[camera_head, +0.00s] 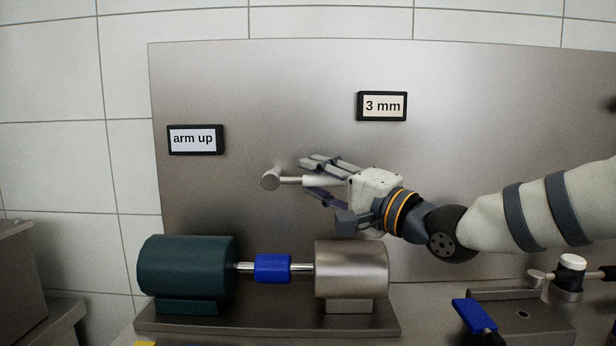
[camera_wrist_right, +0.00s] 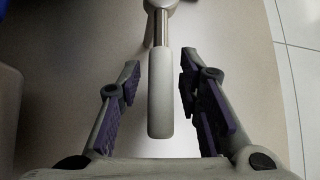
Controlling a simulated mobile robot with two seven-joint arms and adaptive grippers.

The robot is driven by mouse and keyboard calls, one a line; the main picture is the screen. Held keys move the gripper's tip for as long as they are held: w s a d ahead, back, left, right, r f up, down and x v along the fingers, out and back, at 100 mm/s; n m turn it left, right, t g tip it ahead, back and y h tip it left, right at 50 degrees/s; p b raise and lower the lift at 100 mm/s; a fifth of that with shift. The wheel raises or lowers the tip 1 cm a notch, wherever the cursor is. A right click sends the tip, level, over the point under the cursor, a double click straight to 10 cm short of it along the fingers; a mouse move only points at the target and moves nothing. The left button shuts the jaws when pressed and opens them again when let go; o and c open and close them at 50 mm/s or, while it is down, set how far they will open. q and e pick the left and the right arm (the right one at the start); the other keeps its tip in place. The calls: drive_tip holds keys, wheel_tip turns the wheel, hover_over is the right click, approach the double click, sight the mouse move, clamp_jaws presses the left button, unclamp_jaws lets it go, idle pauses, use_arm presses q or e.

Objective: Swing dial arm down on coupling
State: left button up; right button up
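The dial arm (camera_head: 290,180) is a short metal rod on a round hub (camera_head: 270,181) on the steel back panel. It points right, roughly level, with a pale grey grip (camera_wrist_right: 160,95) at its end. My right gripper (camera_head: 325,181) reaches in from the right around the grip. In the wrist view, the grip lies between my open fingers (camera_wrist_right: 159,82), with a gap on both sides. The blue coupling (camera_head: 272,268) sits below, on the shaft between a dark green motor (camera_head: 187,266) and a steel cylinder (camera_head: 351,270). My left gripper is not in view.
An "arm up" sign (camera_head: 195,139) and a "3 mm" sign (camera_head: 382,106) are on the panel (camera_head: 480,120). The motor and cylinder stand on a steel base (camera_head: 270,323). At lower right is a fixture with a blue handle (camera_head: 474,314) and a white-topped knob (camera_head: 572,262).

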drive_tip(key=shift+x, duration=1.25)
clamp_jaws()
